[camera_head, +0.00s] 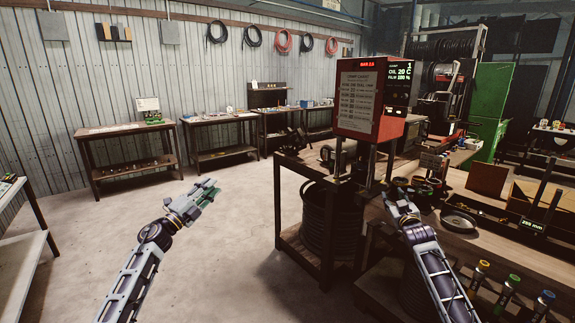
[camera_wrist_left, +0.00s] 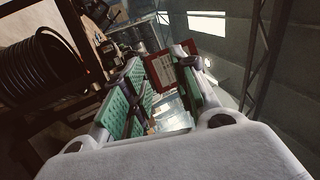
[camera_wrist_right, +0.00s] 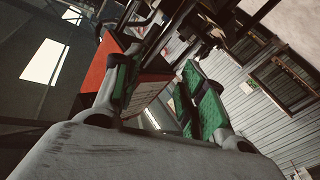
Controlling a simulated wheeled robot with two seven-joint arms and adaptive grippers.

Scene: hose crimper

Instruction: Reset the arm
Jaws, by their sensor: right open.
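My left gripper (camera_head: 207,191) hangs over the open concrete floor, left of the crimper bench. In the left wrist view its green-padded fingers (camera_wrist_left: 165,90) stand apart with nothing between them. My right gripper (camera_head: 394,194) is in front of the red crimper control box (camera_head: 372,100), at the bench edge. In the right wrist view its green-padded fingers (camera_wrist_right: 158,88) are also apart. I see nothing held there, and part of the red box shows behind them.
The wooden workbench (camera_head: 540,258) at the right carries a round dish (camera_head: 459,222) and small parts. Colour-capped cylinders (camera_head: 512,280) stand near its front. A hose coil (camera_head: 331,222) sits under the crimper bench. Floor at the left (camera_head: 235,240) is clear.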

